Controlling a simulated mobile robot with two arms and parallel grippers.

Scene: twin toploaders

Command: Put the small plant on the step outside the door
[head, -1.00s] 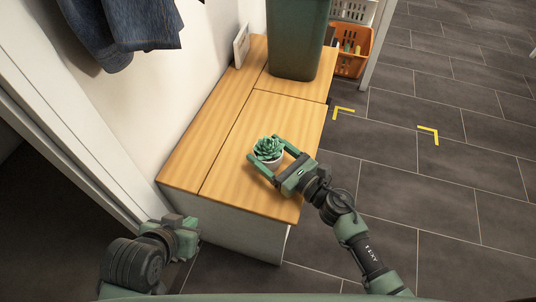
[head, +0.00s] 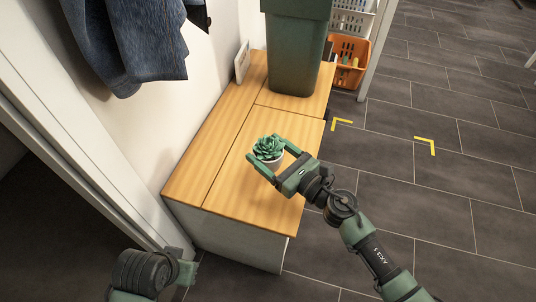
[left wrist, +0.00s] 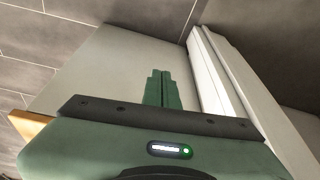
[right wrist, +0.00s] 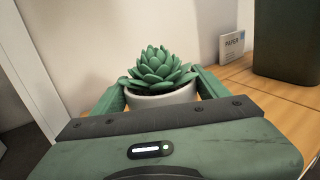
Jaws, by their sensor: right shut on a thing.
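The small plant (head: 267,149), a green succulent in a white pot, is between the fingers of my right gripper (head: 267,160) over the wooden bench top. It also shows in the right wrist view (right wrist: 158,75), with a finger on each side of the pot (right wrist: 160,97). The pot's underside is hidden, so I cannot tell whether it touches the wood. My left gripper (head: 187,272) is low at the left of the head view, empty. Its fingers (left wrist: 160,90) are together in the left wrist view. The step is not clearly visible.
The wooden-topped bench (head: 215,140) carries a green bin (head: 293,55) and a small white sign (head: 242,62). A white door frame (head: 75,125) borders a dark opening at left. Denim clothing (head: 130,45) hangs above. An orange basket (head: 348,65) stands behind. Tiled floor at right is open.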

